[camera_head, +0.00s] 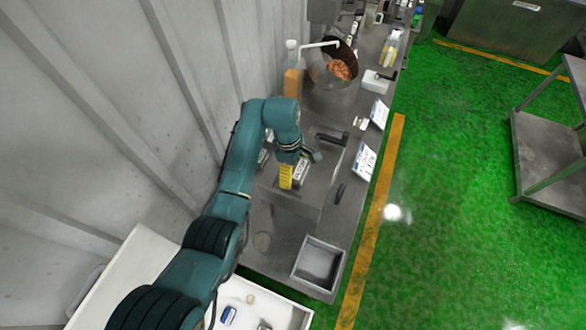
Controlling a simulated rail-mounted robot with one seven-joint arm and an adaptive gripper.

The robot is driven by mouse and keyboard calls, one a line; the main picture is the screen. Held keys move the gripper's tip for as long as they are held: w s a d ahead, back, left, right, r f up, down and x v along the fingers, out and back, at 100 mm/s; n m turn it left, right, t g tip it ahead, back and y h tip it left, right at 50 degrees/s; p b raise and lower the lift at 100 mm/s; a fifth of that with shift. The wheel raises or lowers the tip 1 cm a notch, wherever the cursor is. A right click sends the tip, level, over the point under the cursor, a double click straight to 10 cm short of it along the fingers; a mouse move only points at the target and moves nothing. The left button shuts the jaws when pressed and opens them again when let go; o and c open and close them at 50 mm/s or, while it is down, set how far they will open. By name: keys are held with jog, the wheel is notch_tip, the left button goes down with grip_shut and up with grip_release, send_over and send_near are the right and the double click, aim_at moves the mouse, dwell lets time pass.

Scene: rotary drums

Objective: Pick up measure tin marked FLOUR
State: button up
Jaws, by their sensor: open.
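My gripper (304,156) hangs at the end of my teal arm over the grey worktop. It is open. A yellow block-like item (286,177) stands just below and left of it. A small tin-like item with a pale, dark-lettered label (300,172) stands right beside the yellow one, directly under the gripper. The lettering is too small to read, so I cannot tell whether it says FLOUR. My gripper hides part of this item, and I cannot tell whether they touch.
An open metal tray (318,264) sits at the worktop's near end. White label cards (364,161) lie along its right edge. A drum with orange contents (338,76), an orange bottle (292,83) and a yellow bottle (390,50) stand farther back. A ribbed wall (150,110) bounds the left.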

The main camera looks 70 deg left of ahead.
jog(key=c, duration=1.1)
jog(key=shift+c, duration=0.2)
jog(key=shift+r, duration=0.15)
